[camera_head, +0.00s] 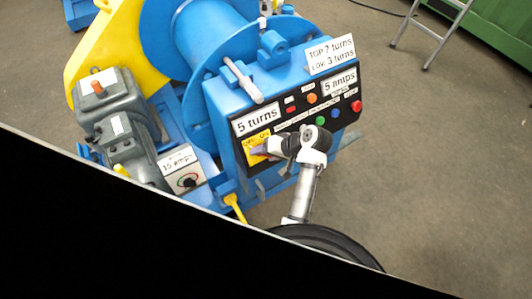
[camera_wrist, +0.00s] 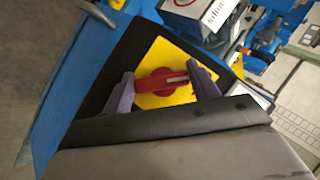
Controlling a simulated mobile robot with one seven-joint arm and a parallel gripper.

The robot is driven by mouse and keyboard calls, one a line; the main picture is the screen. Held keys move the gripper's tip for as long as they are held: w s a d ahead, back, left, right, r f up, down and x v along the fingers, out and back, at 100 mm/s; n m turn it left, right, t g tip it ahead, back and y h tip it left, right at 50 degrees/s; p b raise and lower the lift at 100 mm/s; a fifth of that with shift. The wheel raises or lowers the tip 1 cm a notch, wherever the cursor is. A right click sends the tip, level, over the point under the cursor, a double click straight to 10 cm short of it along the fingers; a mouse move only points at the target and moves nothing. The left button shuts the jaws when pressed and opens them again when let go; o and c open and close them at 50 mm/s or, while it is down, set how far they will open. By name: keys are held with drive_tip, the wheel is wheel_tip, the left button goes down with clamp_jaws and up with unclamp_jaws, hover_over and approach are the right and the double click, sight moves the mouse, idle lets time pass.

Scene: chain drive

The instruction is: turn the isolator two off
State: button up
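A yellow plate (camera_head: 250,158) with a label reading OFF and ON is on the lower left of the black control panel; my gripper (camera_head: 266,150) covers much of it. In the wrist view the yellow plate (camera_wrist: 157,55) carries a red rotary handle (camera_wrist: 160,83) with a pale stripe along its arm. The stripe points right in that view. My gripper (camera_wrist: 162,88) is open, with its two purple fingers at opposite ends of the red handle. I cannot tell whether they touch it. No number for this isolator is readable.
The black panel (camera_head: 325,101) has several coloured buttons and white labels. A lever (camera_head: 242,82) stands out above it. A grey box (camera_head: 182,180) with a dark dial, labelled 15 amps, is at left beside a grey motor (camera_head: 115,115).

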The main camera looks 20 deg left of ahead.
drive_tip(key=o, duration=0.4)
drive_tip(key=shift+p+v, duration=2.2)
drive_tip(key=shift+v, duration=3.8)
drive_tip(key=shift+w, duration=0.1)
